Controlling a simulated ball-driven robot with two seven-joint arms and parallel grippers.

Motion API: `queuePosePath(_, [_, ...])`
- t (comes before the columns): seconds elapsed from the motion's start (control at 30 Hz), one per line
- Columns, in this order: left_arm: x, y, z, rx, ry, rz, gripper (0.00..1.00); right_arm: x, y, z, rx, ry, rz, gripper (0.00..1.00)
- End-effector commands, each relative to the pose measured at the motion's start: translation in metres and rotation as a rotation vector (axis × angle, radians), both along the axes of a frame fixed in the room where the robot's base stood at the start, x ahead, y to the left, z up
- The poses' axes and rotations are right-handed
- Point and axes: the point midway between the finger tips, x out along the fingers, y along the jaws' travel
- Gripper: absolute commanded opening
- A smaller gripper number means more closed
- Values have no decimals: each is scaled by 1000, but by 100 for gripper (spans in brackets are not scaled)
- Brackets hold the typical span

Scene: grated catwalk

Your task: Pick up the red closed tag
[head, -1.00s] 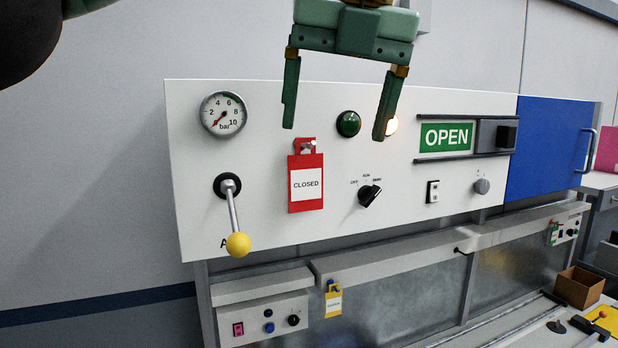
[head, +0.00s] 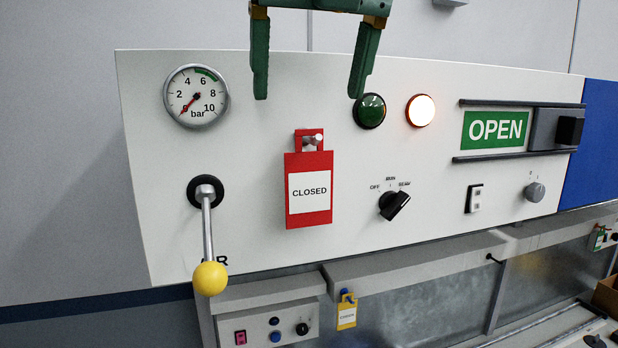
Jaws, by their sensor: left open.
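The red tag (head: 308,218) has a white label reading CLOSED. It hangs by the hole in its top from a metal peg on the white panel (head: 260,240), in the middle of the head view. My left gripper (head: 309,98) is at the top of the view, above the tag. Its two green fingers point down, spread apart, with nothing between them. The fingertips are apart from the tag and higher than its top edge. My right gripper does not show.
A gauge (head: 196,96) and a lever with a yellow knob (head: 210,278) are left of the tag. A green lamp (head: 369,110), a lit lamp (head: 420,110), a black selector knob (head: 394,205) and an OPEN sign (head: 494,128) are to its right. A yellow tag (head: 347,316) hangs below.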

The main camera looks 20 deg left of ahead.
Motion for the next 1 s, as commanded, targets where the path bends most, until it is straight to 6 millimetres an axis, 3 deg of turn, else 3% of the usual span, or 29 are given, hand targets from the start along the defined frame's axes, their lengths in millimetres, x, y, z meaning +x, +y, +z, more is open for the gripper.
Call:
queuePosePath(0.1, [7, 5, -23, 0, 2, -2, 80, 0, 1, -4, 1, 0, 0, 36])
queuePosePath(0.4, [17, 9, -49, 0, 2, -3, 80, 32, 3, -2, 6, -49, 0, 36])
queuePosePath(0.6, [27, 14, -76, 0, 1, -2, 80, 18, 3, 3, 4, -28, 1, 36])
queuePosePath(0.87, [28, 15, -82, -1, -1, 1, 80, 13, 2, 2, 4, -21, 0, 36])
queuePosePath(1.0, [28, 15, -81, -1, -1, 1, 47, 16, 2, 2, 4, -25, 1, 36])
